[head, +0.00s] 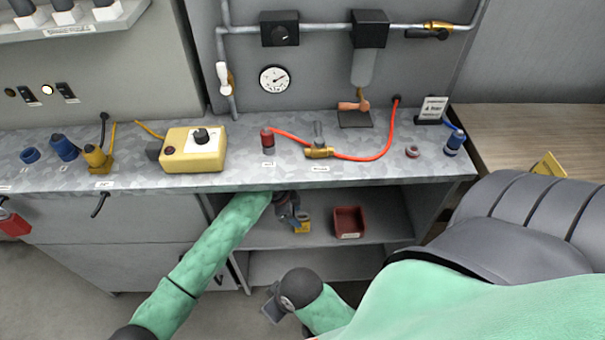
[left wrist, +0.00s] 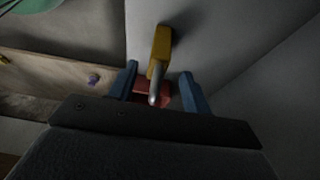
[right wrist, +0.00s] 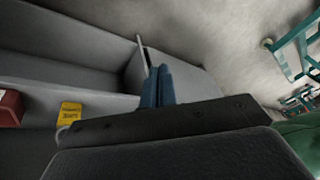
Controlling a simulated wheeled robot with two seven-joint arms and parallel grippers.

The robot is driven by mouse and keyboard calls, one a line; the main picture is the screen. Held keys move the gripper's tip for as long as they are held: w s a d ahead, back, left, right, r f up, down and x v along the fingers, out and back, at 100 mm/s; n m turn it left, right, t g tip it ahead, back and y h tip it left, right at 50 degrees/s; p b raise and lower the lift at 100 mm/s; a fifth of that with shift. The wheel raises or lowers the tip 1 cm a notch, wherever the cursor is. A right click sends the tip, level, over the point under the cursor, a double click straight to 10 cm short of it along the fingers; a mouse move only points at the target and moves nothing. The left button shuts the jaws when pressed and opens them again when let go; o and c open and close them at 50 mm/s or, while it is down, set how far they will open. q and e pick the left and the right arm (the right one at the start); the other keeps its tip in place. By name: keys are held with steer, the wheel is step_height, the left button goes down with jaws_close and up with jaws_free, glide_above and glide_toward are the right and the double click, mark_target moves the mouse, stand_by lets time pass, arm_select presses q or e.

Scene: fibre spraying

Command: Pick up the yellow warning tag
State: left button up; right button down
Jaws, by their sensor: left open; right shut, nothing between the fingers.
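The yellow warning tag (head: 302,227) is on the open upper shelf under the bench, left of a red bin (head: 349,222). In the right wrist view the tag (right wrist: 70,112) shows dark print and a grey ring near its lower end. In the left wrist view a yellow piece with a grey metal loop (left wrist: 162,48) lies ahead of and between my left gripper's blue fingers (left wrist: 163,88). My left gripper (head: 300,214) is open beside the tag; contact cannot be told. My right gripper (right wrist: 158,86) is shut and empty, low in front of the cabinet.
The metal bench top (head: 230,176) above the shelf carries a yellow control box (head: 193,150), a red hose and small fittings. Cabinet doors (head: 110,230) stand to the left. The lower shelf (head: 300,266) looks empty.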

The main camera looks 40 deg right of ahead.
mark_target(298, 218)
arm_select(q)
steer(key=x, duration=0.3)
steer(key=shift+s+f+p, duration=0.15)
steer(key=shift+f+p, duration=0.1)
steer(key=shift+p, duration=0.15)
steer(key=shift+s+d+f, duration=0.1)
steer(key=shift+d+f, duration=0.05)
steer(key=shift+f, duration=0.4)
arm_select(e)
steer(key=shift+d+r, duration=0.95)
steer(key=shift+r, duration=0.15)
arm_select(q)
steer(key=shift+c, duration=0.4)
jaws_close()
arm_select(e)
steer(key=shift+s+f, duration=0.2)
steer(key=shift+s, duration=0.05)
